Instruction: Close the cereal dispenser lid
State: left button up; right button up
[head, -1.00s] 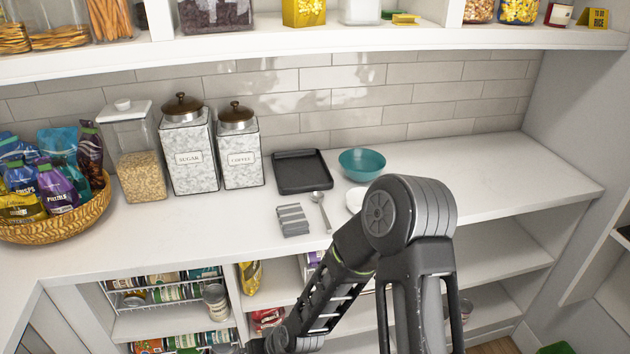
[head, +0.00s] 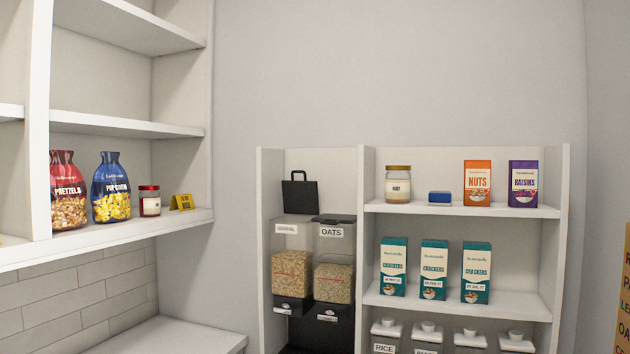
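The cereal dispenser (head: 292,235) is a clear bin labelled CEREAL, partly filled with tan flakes, on a black base. It stands in the left bay of the white shelf unit. Its black lid (head: 300,196) is raised upright behind the open top, with a small handle-like loop at its upper edge. Beside it on the right is a matching OATS dispenser (head: 335,245), whose black lid lies flat on top. Neither of my grippers is in view.
To the right, shelves hold a honey-coloured jar (head: 398,184), a blue box (head: 439,197), NUTS (head: 477,183) and RAISINS (head: 523,184) boxes, cracker boxes (head: 434,270) and lidded canisters. A corner shelf (head: 110,240) with snack jars juts out at left.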

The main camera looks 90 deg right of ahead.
aim_at(298, 198)
jog(key=z, duration=3.3)
jog(key=j, duration=0.75)
jog(key=i+j, duration=0.1)
jog(key=j, duration=0.6)
